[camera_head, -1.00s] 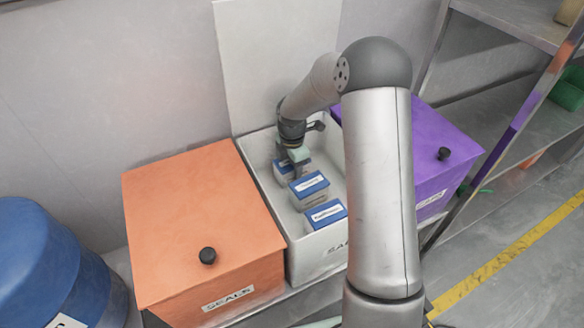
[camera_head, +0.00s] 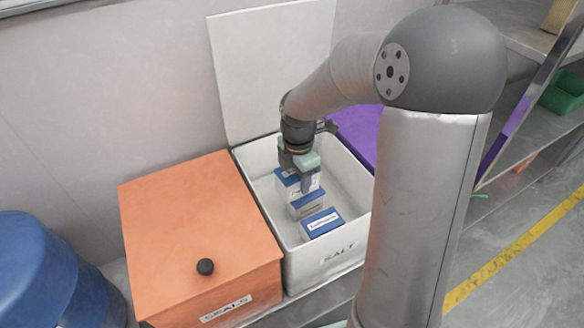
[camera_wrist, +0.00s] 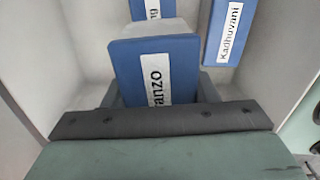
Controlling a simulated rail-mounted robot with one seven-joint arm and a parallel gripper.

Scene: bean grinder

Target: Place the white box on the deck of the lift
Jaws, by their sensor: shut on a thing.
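My gripper (camera_head: 300,178) is inside an open white bin (camera_head: 330,262) labelled SALT, shut on a small blue-and-white box (camera_head: 312,184). In the wrist view the held box (camera_wrist: 152,65) shows a blue top and a label ending in "anzo", with dark gripper parts beside and below it. In the head view the held box overlaps a similar box (camera_head: 310,206), and another (camera_head: 322,222) sits nearer the bin's front. The wrist view also shows a box marked "Kadhuvani" (camera_wrist: 232,35). I cannot identify the lift deck in these views.
An orange lidded box (camera_head: 200,220) labelled SEALS stands left of the bin, a purple box (camera_head: 355,130) right of it. The bin's raised white lid (camera_head: 272,70) is behind. A blue barrel (camera_head: 40,270) stands far left. Metal shelves (camera_head: 520,125) are at right.

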